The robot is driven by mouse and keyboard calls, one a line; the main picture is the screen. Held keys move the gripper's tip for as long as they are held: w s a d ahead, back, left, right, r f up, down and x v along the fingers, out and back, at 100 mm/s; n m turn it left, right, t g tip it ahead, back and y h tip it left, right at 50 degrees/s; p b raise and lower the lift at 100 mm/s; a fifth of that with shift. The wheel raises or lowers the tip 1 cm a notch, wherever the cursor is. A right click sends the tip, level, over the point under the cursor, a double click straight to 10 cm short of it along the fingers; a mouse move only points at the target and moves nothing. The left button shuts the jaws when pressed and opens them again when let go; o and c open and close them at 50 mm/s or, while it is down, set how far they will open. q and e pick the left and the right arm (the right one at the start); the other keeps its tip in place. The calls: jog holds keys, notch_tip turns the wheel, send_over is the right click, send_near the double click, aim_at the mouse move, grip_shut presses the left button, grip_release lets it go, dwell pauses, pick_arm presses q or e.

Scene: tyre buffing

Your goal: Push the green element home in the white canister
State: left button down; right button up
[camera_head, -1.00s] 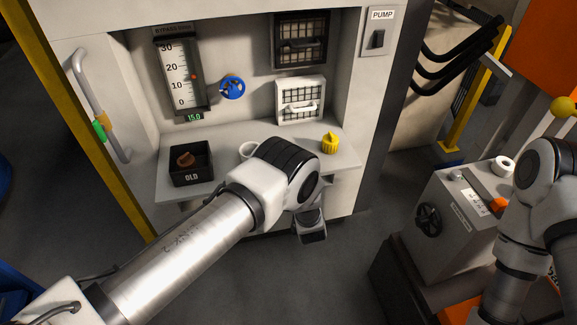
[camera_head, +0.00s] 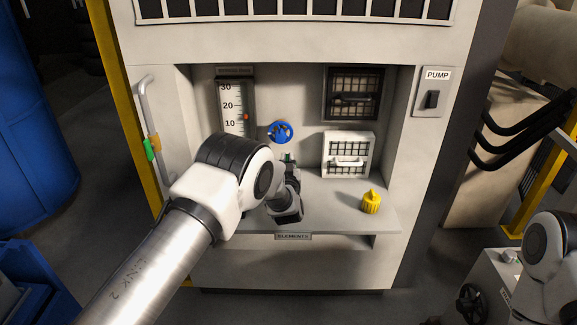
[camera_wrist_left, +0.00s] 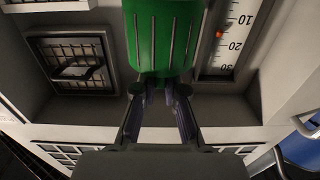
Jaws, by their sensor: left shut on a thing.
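My left gripper (camera_head: 289,172) is over the shelf, in front of the back wall of the recess. In the left wrist view its two fingers (camera_wrist_left: 160,88) are shut on the near end of the green element (camera_wrist_left: 163,38), a ribbed green cylinder that runs out of the top of the picture. In the head view only a small green bit of the element (camera_head: 288,157) shows at the fingertips. I cannot see the white canister in either present view, so I cannot tell whether the element touches it. My right gripper is not in view.
The shelf (camera_head: 330,210) carries a yellow container (camera_head: 371,203) at right. Behind are a blue knob (camera_head: 281,132), a gauge (camera_head: 236,105), a white grille panel (camera_head: 347,155) and a dark one (camera_head: 352,92). My left arm hides the shelf's left part.

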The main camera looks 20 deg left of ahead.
pick_arm(q)
jog(key=shift+f, duration=0.15)
notch_tip(320, 180, down, 5)
jog(key=b, duration=0.4)
jog(key=shift+f+b, duration=0.2)
jog(key=shift+b, duration=0.1)
jog(key=shift+b, duration=0.3)
dwell(0.4)
jog(key=shift+f+b, duration=2.7)
jog(key=shift+f, duration=0.6)
jog(key=c, duration=1.2)
grip_release()
jog(key=shift+o, duration=0.2)
jog(key=shift+s, duration=0.1)
